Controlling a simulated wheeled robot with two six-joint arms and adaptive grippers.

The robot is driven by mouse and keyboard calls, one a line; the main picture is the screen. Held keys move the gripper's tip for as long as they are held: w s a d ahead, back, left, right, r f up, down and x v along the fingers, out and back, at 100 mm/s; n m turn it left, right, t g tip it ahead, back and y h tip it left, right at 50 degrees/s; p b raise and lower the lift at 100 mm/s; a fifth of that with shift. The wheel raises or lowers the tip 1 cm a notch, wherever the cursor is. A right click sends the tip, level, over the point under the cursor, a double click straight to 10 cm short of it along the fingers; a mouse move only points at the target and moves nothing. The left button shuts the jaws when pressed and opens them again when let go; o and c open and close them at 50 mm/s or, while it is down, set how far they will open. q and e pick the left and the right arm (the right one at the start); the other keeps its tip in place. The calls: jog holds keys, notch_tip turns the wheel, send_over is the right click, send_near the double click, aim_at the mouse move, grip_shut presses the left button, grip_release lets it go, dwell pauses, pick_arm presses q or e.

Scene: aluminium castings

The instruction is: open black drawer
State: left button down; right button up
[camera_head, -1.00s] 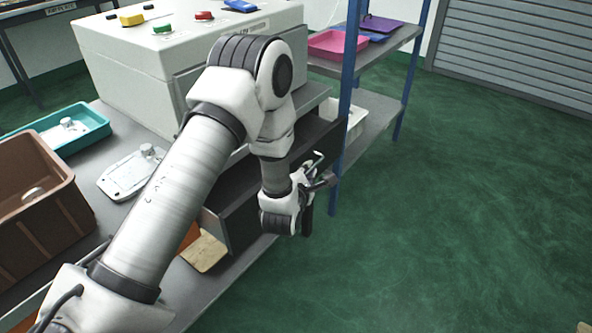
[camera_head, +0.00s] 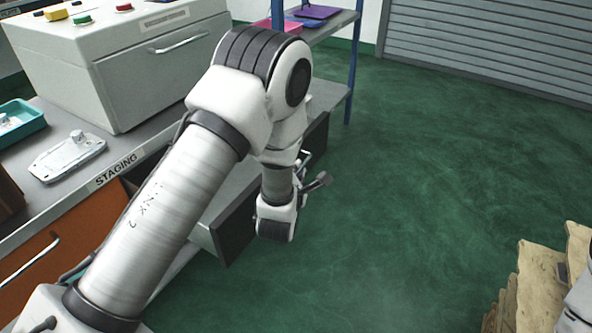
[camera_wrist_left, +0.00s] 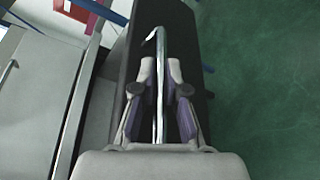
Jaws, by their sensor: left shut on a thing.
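The black drawer's dark front (camera_head: 236,230) shows in the head view on both sides of my left wrist, standing out from the bench. A pale drawer side shows behind it. In the left wrist view, the black front (camera_wrist_left: 185,30) runs up the middle, with a grey surface to its left. My left gripper (camera_head: 312,178) is at this front; my forearm hides part of the drawer. In the left wrist view, the fingers of my left gripper (camera_wrist_left: 160,92) lie on either side of the long metal handle (camera_wrist_left: 160,45) and are shut on it. My right gripper is not seen.
An orange drawer (camera_head: 75,245) is in the bench at left, under the STAGING label (camera_head: 115,172). A white machine (camera_head: 120,70) and a casting (camera_head: 68,157) stand on top. A wooden stack (camera_head: 540,285) is at lower right. Green floor (camera_head: 400,200) is clear between.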

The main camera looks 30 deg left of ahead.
pick_arm(q)
jog(key=c, duration=1.2)
grip_release()
jog(key=v, duration=1.2)
jog(key=shift+f, duration=0.2)
